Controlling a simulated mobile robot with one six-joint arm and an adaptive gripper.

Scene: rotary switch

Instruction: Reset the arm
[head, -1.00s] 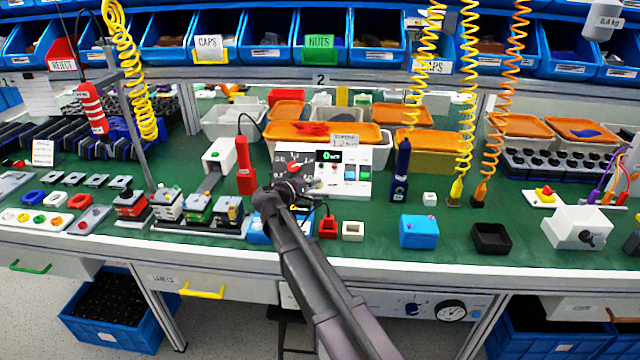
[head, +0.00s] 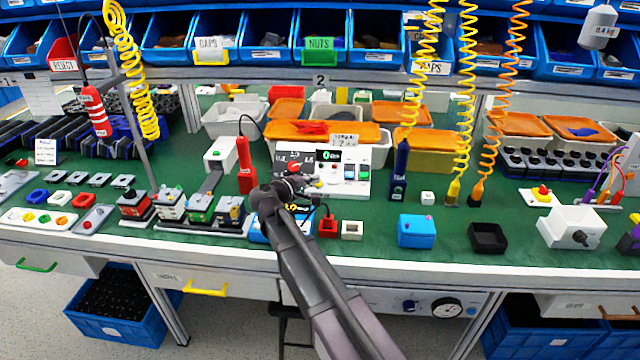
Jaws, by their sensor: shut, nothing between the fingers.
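My arm reaches up from the bottom of the head view to the white control panel on the green bench. My gripper (head: 297,186) is small and dark at the arm's end, shut and empty, in front of the panel's left part. The control panel (head: 337,185) has a dark left section with white markings, a small green display and blue and green switches at the right. A red-marked knob (head: 294,168) shows just above my gripper. My arm and gripper hide the panel's lower left, and I cannot tell whether they touch it.
A red handheld tool (head: 245,166) stands left of the panel, and a dark blue one (head: 400,170) right. A blue box (head: 416,231) and a black tray (head: 488,237) sit at the right front. Coiled cables hang above. The green surface between has some free room.

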